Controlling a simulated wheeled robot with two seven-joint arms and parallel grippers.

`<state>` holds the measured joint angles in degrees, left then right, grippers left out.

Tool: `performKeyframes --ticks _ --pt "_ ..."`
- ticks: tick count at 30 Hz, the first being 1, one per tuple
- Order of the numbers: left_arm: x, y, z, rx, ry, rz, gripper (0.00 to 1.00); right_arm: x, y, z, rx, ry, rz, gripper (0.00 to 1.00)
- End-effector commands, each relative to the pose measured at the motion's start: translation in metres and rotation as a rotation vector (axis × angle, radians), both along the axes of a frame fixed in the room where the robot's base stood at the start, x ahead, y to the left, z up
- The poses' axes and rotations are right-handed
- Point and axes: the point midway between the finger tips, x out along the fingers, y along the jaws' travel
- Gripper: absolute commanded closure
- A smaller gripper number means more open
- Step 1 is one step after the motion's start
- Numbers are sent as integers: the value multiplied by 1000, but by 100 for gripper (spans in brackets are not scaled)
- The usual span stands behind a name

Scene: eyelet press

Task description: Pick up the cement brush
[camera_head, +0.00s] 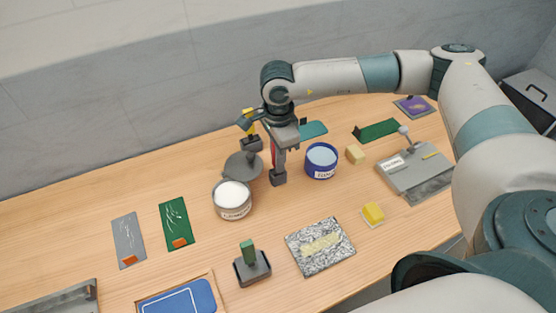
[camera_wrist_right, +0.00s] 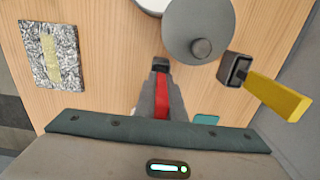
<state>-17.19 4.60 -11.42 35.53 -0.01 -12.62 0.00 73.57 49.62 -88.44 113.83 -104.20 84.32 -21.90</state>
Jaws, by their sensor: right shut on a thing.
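My right gripper (camera_head: 279,157) is upright above the middle of the table, pointing down. It is shut on a narrow red-handled tool (camera_wrist_right: 162,98), which looks like the brush and shows between the fingers in the wrist view. A small dark block (camera_head: 278,178) is at the lower end of the tool. Whether this end touches the table cannot be told. A yellow-handled tool (camera_wrist_right: 278,95) stands in a dark holder (camera_wrist_right: 235,69) nearby, and a green-handled tool (camera_head: 248,250) stands in a dark tray (camera_head: 252,270) at the front. My left gripper is not in view.
A grey disc with a knob (camera_wrist_right: 185,22) lies left of the gripper. A can with white contents (camera_head: 233,208) and a blue can (camera_head: 321,170) stand close by. Green and grey cards lie left.

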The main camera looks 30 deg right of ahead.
Motion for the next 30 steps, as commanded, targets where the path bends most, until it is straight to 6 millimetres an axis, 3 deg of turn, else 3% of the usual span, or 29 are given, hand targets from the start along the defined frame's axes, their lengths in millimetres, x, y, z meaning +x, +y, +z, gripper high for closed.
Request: performKeyframes --ticks 8,14,30 --pt "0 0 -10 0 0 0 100 1 0 10 1 -3 0 100" --pt "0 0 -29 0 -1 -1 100 1 0 36 2 -5 1 100" --pt "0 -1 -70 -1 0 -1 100 -46 -85 95 0 -3 -2 100"
